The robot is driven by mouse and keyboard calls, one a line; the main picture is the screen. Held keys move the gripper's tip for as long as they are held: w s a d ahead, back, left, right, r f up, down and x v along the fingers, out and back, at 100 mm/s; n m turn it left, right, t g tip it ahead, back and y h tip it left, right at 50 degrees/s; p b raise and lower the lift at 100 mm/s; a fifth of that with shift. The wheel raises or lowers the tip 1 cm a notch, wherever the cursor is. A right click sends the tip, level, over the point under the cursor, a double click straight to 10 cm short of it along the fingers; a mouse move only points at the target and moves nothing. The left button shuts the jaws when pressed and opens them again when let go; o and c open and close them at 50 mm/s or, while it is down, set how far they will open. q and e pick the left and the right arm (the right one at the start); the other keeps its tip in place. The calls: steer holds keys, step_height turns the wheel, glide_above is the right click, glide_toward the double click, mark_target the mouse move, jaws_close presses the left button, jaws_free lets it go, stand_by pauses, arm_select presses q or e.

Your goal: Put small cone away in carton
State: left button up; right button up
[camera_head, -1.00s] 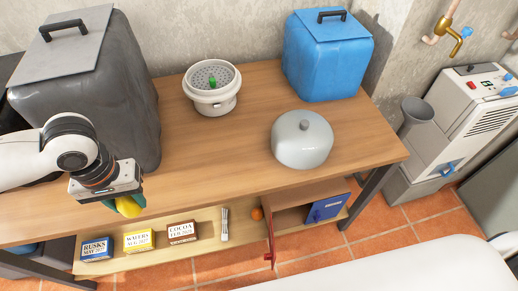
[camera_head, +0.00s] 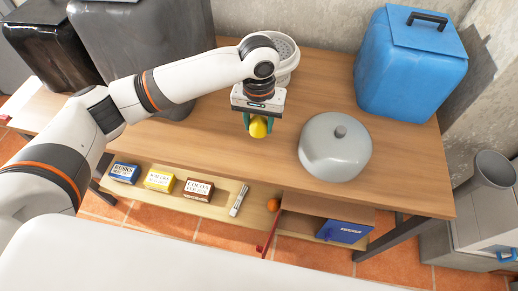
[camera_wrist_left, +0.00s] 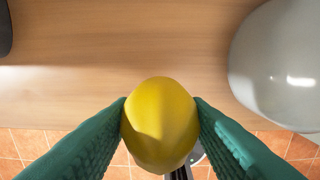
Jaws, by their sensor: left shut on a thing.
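In the left wrist view the yellow thing (camera_wrist_left: 160,125) is smooth and oval, gripped between the two green fingers. I cannot tell from its shape whether it is the small cone. I cannot make out a carton for sure. My right gripper is not in view.
A grey dome (camera_head: 335,150) stands on the wooden table (camera_head: 205,135), right of the gripper. A white strainer pot (camera_head: 285,60) is partly behind my arm. A blue container (camera_head: 410,75) stands at the back right. Labelled boxes (camera_head: 160,180) and a red door (camera_head: 270,235) are below.

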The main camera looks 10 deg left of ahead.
mark_target(259, 151)
arm_select(q)
step_height(259, 151, down, 9)
steer(key=shift+b, duration=0.3)
steer(key=shift+f, duration=0.1)
steer(key=o, duration=1)
steer(key=shift+c, duration=0.2)
step_height(259, 151, up, 12)
steer(key=shift+r+p, duration=0.15)
steer(key=shift+p, duration=0.3)
steer(key=shift+d, duration=0.1)
